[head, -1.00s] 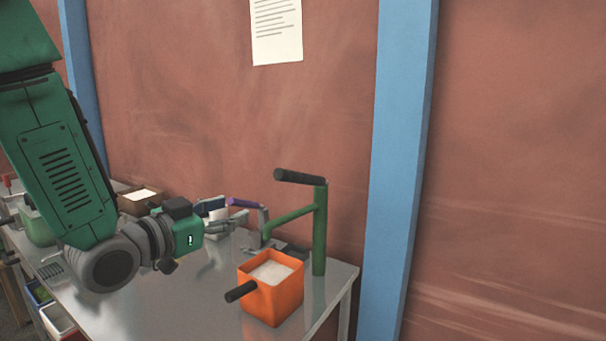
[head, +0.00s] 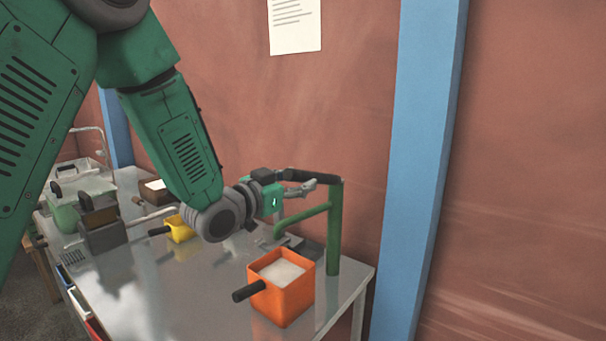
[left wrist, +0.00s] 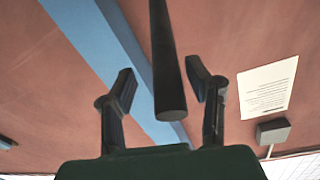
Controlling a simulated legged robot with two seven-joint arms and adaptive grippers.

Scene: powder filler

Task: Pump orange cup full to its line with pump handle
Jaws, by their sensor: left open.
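The orange cup (head: 282,303) stands on the table beside the pump's green post (head: 334,230), its black handle (head: 248,291) pointing left. White powder (head: 283,272) shows inside it; I cannot make out a line. The black pump handle (head: 318,178) sticks out leftward from the post's top. My left gripper (head: 303,186) is at this handle's left end. In the left wrist view, the handle (left wrist: 168,80) runs between the two fingers of my left gripper (left wrist: 161,84), with gaps on both sides. The gripper is open. My right gripper is out of view.
The metal table (head: 125,290) has bare space left of the orange cup. A yellow cup (head: 181,230), a grey box (head: 103,237) and a green container (head: 66,219) stand farther left. A brick-coloured wall and a blue pillar (head: 424,150) lie behind.

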